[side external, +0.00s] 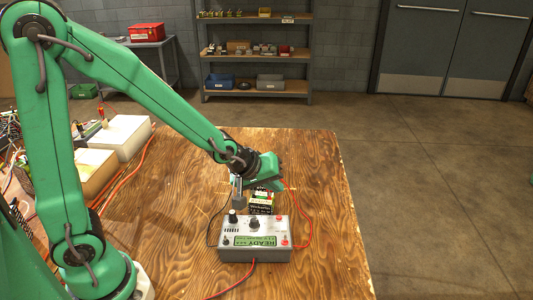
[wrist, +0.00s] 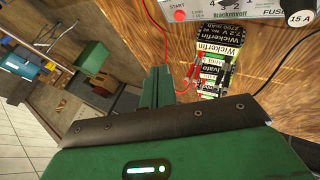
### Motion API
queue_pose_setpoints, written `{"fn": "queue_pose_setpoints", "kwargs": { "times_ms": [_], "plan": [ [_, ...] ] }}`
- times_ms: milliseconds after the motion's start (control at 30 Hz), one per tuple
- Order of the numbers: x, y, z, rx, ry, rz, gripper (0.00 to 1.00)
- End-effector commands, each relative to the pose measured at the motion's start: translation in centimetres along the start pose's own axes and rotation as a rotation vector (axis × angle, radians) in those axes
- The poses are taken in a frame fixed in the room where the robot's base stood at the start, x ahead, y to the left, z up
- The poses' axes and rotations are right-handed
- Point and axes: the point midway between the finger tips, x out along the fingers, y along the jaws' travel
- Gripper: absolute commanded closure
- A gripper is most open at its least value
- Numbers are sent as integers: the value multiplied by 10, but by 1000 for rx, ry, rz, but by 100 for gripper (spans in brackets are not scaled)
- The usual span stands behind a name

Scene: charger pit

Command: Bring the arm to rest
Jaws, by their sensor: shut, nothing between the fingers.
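My green arm reaches from the left over the wooden bench in the side external view. My gripper (side external: 239,190) is low above the bench, behind the grey charger box (side external: 255,240) and close to the battery pack (side external: 262,200). In the wrist view my gripper (wrist: 159,82) is shut and empty, with the labelled battery pack (wrist: 210,50) to the right of its fingers. Red clips sit at the pack's end. Part of the charger (wrist: 235,8) shows at the top of the wrist view.
The wooden bench (side external: 330,235) is clear on its right side. Red and black leads run beside the charger. Pale boxes (side external: 120,135) with wires stand at the left. A shelf (side external: 255,95) and a table with a red box (side external: 146,32) stand behind.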

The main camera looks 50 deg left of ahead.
Motion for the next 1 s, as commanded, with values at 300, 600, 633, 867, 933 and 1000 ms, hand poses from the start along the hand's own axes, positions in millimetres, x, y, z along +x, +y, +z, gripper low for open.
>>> {"fn": "queue_pose_setpoints", "kwargs": {
  "times_ms": [300, 600, 633, 867, 933, 1000],
  "plan": [
    [-54, -6, -12, 174, -10, -40, 100],
    [-118, -23, -12, 391, -44, -90, 100],
    [-125, -24, -12, 413, -47, -94, 100],
    [-171, -43, -3, 577, -83, -126, 100],
    [-185, -50, 0, 626, -95, -134, 100],
    [-197, -56, 4, 671, -107, -142, 100]
  ]
}}
